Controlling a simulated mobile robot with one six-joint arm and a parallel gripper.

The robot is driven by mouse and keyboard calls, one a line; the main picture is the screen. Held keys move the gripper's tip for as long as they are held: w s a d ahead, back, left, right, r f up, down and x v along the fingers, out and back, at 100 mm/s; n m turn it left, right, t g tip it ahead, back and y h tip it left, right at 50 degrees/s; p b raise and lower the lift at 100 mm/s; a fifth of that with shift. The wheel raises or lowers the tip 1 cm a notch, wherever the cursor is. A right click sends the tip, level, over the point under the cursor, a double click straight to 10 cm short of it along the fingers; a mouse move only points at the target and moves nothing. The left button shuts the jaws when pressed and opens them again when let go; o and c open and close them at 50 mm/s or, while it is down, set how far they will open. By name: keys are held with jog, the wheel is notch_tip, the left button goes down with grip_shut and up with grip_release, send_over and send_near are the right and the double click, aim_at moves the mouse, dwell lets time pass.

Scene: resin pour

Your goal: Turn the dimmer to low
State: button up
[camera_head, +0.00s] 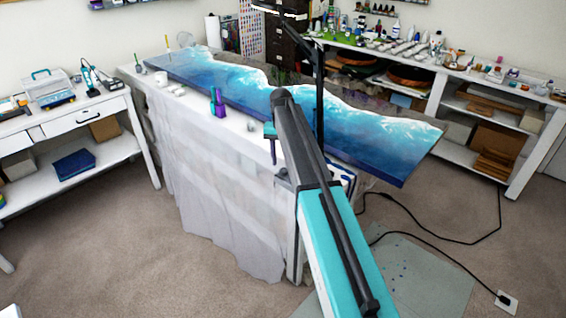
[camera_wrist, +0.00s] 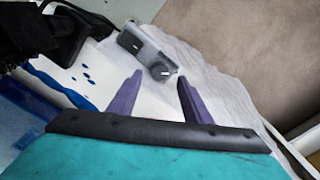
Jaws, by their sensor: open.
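The dimmer is a small grey box (camera_wrist: 140,42) with a dark round knob (camera_wrist: 160,71) at its near end, in the upper middle of the wrist view. It lies on the white sheet. My gripper (camera_wrist: 160,79) is open, with its two purple fingers apart. In the picture the knob appears between and just beyond the fingertips; I cannot tell whether they touch it. A small pale mark shows on the knob, but its setting is not readable. In the head view my gripper (camera_head: 273,150) is partly behind my arm at the table's near edge, and I cannot make out the dimmer.
A blue-and-white resin slab (camera_head: 230,80) covers much of the sheet-draped table (camera_head: 210,180). A thin black stand (camera_head: 319,95) rises beside my arm. Purple bottles (camera_head: 217,103) and white cups stand along the near edge. A black cable (camera_head: 440,235) runs over the floor at right.

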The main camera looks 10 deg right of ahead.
aim_at(282, 170)
notch_tip(282, 170, up, 10)
jog(key=p, duration=0.4)
jog(key=shift+a+r+p, duration=0.15)
jog(key=shift+p, duration=0.25)
